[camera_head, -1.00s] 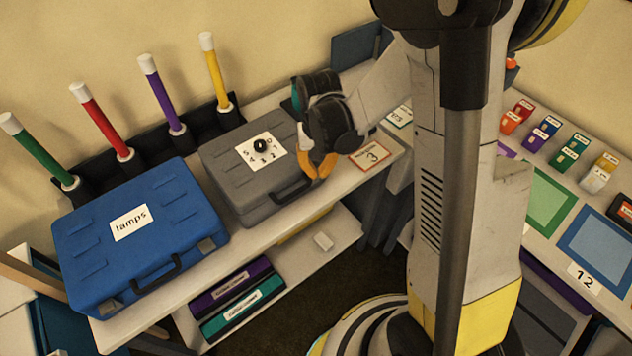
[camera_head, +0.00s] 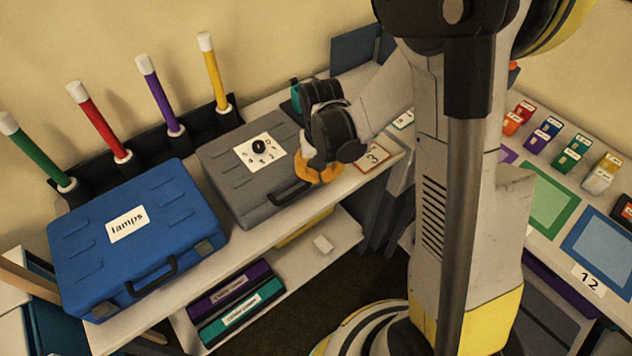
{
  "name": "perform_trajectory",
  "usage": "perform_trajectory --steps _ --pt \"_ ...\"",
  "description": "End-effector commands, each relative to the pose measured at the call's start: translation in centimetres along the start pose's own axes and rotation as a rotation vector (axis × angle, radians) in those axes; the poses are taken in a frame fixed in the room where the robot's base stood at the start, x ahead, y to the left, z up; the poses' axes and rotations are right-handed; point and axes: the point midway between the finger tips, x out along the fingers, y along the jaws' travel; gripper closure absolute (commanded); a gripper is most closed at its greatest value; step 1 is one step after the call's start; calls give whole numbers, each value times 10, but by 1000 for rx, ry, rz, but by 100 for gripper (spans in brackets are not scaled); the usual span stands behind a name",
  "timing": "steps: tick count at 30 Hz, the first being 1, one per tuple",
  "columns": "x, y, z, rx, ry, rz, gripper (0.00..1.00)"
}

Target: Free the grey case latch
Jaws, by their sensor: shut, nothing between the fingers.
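The grey case (camera_head: 228,182) lies flat on the white shelf, its lid down. A white label with a black dial (camera_head: 259,147) and numbers around it sits on its lid. A dark handle (camera_head: 290,192) is on its front side. My gripper (camera_head: 322,178), with orange fingers, is shut and empty at the right front corner of the grey case, close to the handle. I cannot tell whether the fingers touch the case. The latch near that corner is hidden behind my gripper.
A blue case (camera_head: 85,255) labelled "lamps" lies to the left. Several coloured rods stand in dark holders along the wall. A card marked 3 (camera_head: 374,157) lies right of my gripper. Purple and teal boxes (camera_head: 240,312) sit on the lower shelf.

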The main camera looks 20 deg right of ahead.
Motion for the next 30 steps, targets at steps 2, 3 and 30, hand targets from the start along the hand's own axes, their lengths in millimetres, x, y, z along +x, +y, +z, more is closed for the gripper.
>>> perform_trajectory --steps 2,3,30 --pt "5 -1 1 -1 0 -2 100" --pt "6 -1 1 -2 0 -3 100" --pt "17 4 12 -5 -5 -2 100"
